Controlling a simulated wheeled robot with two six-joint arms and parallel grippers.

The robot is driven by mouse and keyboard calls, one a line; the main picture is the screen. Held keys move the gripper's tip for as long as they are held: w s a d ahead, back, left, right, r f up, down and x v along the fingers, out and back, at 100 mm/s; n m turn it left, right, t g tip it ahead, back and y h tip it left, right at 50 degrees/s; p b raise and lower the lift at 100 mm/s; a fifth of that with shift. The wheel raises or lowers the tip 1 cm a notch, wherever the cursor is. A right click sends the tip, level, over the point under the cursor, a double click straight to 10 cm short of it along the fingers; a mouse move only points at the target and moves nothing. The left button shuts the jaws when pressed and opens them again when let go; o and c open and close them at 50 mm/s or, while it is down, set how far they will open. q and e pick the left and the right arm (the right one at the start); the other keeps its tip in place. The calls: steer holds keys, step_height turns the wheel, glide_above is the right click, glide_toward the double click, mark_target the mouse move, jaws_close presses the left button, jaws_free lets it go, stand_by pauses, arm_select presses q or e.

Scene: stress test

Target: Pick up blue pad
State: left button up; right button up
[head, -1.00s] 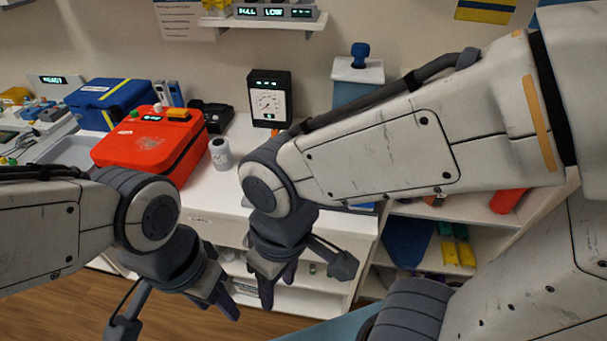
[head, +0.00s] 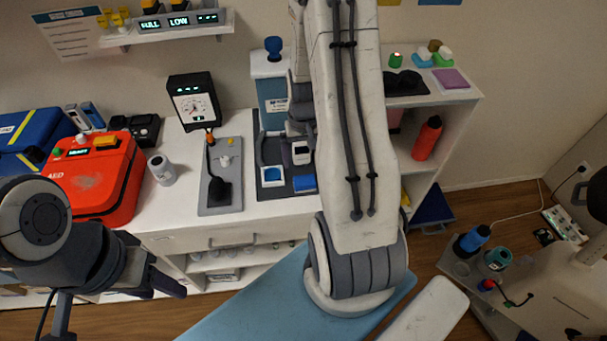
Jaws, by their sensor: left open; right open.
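A small blue pad (head: 304,184) lies flat on a dark tray (head: 272,193) on the white counter, at the tray's front right corner. A white box with a blue face (head: 272,176) is beside it on the left. My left gripper (head: 118,296) is open and empty at the lower left, in front of the counter and well left of the pad. My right arm reaches up across the middle.
A red AED case (head: 95,180), a white cup (head: 161,170), a gauge box (head: 194,102) and a grey board with a black tool (head: 222,180) stand left of the tray. A light blue surface (head: 245,305) lies below. A shelf unit is at right.

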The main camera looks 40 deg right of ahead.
glide_above(305, 180)
step_height(305, 180, down, 5)
steer(key=shift+s+f+p, duration=0.1)
steer(key=shift+p, duration=0.35)
step_height(305, 180, down, 4)
steer(key=shift+a+p, duration=0.1)
steer(key=shift+p, duration=0.95)
steer(key=shift+f, duration=0.7)
steer(key=shift+c, duration=0.3)
steer(key=c, duration=1.1)
